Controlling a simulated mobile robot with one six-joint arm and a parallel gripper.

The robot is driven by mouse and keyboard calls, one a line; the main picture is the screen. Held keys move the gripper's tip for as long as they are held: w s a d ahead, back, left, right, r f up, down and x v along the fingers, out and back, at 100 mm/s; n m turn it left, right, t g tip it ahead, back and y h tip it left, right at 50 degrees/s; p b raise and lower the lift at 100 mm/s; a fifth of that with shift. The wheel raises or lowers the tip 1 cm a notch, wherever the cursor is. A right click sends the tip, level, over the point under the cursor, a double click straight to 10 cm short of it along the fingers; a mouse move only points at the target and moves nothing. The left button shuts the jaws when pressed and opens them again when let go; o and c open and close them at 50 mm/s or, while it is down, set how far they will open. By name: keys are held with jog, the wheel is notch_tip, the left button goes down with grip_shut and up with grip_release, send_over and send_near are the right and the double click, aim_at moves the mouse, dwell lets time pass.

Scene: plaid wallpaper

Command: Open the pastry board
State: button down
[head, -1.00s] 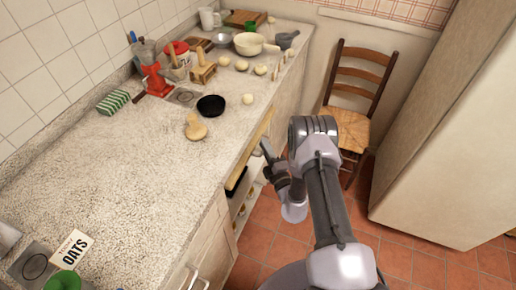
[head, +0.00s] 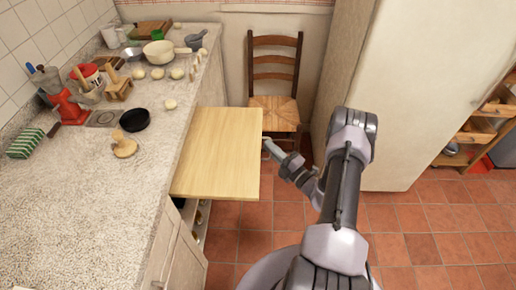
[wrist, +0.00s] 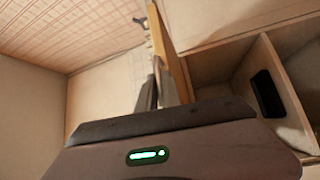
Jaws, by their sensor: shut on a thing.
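The pastry board (head: 220,150) is a pale wooden slab that sticks out level from under the counter top, over the floor. My gripper (head: 266,146) is at the board's outer edge, on the right in the head view, and is shut on it. In the wrist view the board (wrist: 176,55) shows nearly edge-on, with the gripper fingers (wrist: 163,85) against it. The exact grip on the edge is small and partly hidden.
The speckled counter (head: 80,200) runs along the left, with a black bowl (head: 135,120) and several dough balls. A chair (head: 275,105) stands just beyond the board. A tall pale cabinet (head: 385,100) is at the back right. Tiled floor (head: 440,225) is free at the right.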

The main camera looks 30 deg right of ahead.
jog(key=shift+s+d+r, duration=0.1)
jog(key=shift+s+d, duration=0.1)
jog(key=shift+d, duration=0.2)
jog(key=c, duration=1.8)
grip_release()
jog(key=s+d+f+p, duration=0.2)
jog(key=s+p, duration=0.1)
jog(key=s, duration=1.4)
jog(key=shift+d+f, duration=0.2)
jog(key=shift+d, duration=0.05)
